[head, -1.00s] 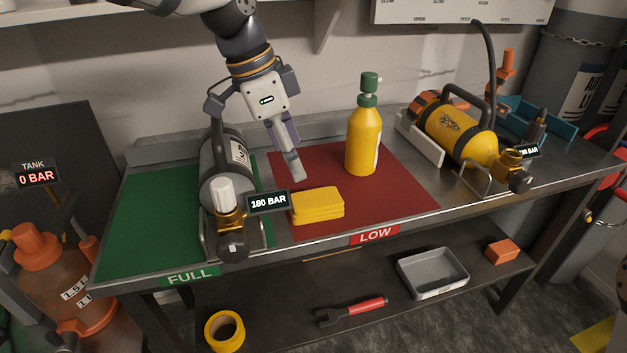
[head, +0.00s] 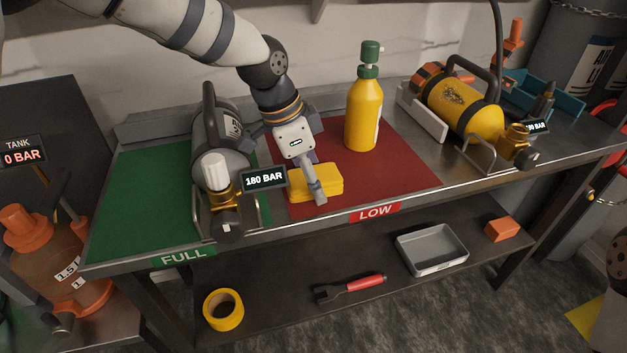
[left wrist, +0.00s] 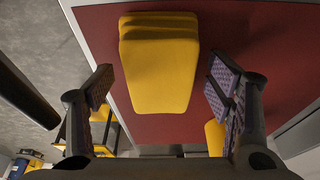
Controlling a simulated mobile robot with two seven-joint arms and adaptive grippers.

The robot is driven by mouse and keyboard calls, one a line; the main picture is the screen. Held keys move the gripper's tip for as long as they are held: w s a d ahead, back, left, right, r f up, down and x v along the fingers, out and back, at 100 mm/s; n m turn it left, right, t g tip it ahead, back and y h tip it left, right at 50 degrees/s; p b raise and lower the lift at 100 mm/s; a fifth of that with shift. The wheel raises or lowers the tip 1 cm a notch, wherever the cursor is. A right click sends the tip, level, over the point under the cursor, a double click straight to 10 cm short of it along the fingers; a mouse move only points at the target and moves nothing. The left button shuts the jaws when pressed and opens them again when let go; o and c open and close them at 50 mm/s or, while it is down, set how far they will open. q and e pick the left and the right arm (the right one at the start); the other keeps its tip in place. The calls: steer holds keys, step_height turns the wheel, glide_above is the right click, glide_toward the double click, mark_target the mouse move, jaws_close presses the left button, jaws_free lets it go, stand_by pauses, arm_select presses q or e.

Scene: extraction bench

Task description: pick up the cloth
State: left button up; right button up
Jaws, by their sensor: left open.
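The yellow folded cloth (head: 328,181) lies on the red mat (head: 405,180) near the bench's front edge. In the left wrist view the cloth (left wrist: 160,65) sits between the two spread fingers, with a gap on each side. My left gripper (head: 315,192) is over the cloth, reaching down from above; it also shows in the left wrist view (left wrist: 163,90), open and empty. In the head view one finger hides part of the cloth. My right gripper is not in view.
A yellow bottle with a green top (head: 362,115) stands behind the cloth. A yellow cylinder (head: 460,120) lies at right. The red mat's right side is clear.

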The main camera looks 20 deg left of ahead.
arm_select(q)
steer(key=c, duration=1.3)
steer(key=shift+o, duration=0.2)
steer(key=shift+r, duration=0.15)
step_height(320, 180, up, 18)
steer(key=shift+p, duration=0.35)
steer(key=shift+o, duration=1.2)
steer(key=shift+c, duration=0.5)
